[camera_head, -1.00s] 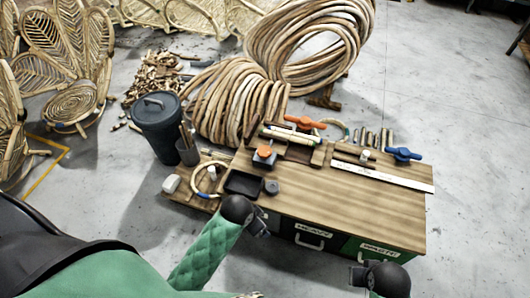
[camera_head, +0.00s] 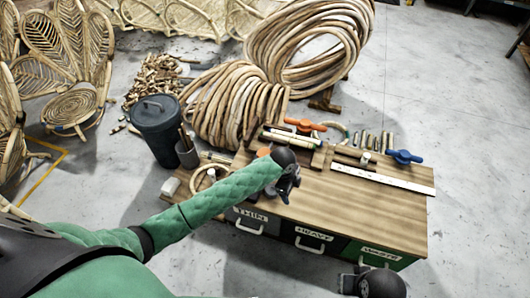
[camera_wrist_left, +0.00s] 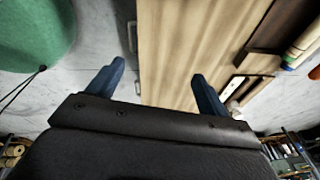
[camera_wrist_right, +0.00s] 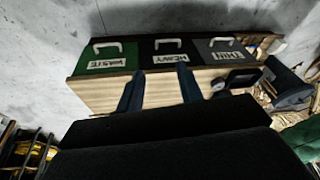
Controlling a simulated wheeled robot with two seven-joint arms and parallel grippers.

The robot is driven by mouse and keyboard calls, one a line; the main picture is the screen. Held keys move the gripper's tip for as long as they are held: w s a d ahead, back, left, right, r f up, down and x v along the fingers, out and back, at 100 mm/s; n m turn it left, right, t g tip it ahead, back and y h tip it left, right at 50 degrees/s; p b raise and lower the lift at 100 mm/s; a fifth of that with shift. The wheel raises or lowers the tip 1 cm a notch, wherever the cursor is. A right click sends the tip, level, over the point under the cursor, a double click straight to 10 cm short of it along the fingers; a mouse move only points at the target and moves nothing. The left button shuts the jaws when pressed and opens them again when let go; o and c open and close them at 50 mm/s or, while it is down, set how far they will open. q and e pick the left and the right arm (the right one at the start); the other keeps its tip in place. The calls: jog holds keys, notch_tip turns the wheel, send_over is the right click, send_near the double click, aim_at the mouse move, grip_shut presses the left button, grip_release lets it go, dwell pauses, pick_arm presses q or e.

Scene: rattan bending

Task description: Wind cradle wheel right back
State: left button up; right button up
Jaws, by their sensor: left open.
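A wooden bench (camera_head: 350,205) with drawers holds two winged wheels. The orange wheel (camera_head: 305,124) is at the back, beside a pale rod (camera_head: 290,137). The blue wheel (camera_head: 404,156) is at the right. I cannot tell from the frames which is the cradle wheel. My left gripper (camera_head: 288,186) is open and empty above the bench's front left part, in front of and apart from the orange wheel. Its spread fingers show in the left wrist view (camera_wrist_left: 158,70). My right gripper (camera_head: 350,280) is low in front of the bench; its fingers are apart and empty in the right wrist view (camera_wrist_right: 160,69).
A white ruler (camera_head: 382,179) lies along the bench's right side. A dark bin (camera_head: 156,128) stands left of the bench. Rattan coils (camera_head: 235,102) are behind it. Labelled drawers (camera_wrist_right: 168,53) are on the bench's front. The bench's right front top is clear.

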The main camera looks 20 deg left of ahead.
pick_arm(q)
jog(key=w+a+m+y, duration=0.1)
jog(key=w+a+m, duration=0.2)
jog(key=w+a, duration=0.45)
jog(key=m+g+y, duration=0.1)
jog(key=m, duration=0.2)
send_near(265, 152)
jog(key=shift+s+d+f, duration=0.35)
jog(key=shift+s+f, duration=0.1)
jog(key=shift+s, duration=0.15)
jog(key=shift+w+a, duration=0.1)
jog(key=shift+f+p, duration=0.55)
jog(key=shift+f, duration=3.3)
pick_arm(e)
jog(key=shift+s+a+r+g, duration=0.15)
jog(key=shift+s+a+r, duration=0.05)
jog(key=shift+s+a, duration=0.3)
jog(key=shift+s+a+r+g, duration=0.15)
jog(key=shift+s+a, duration=0.25)
jog(key=shift+a, duration=0.05)
pick_arm(q)
jog(key=shift+c, duration=0.5)
jog(key=c, duration=0.9)
pick_arm(e)
jog(key=shift+d, duration=0.1)
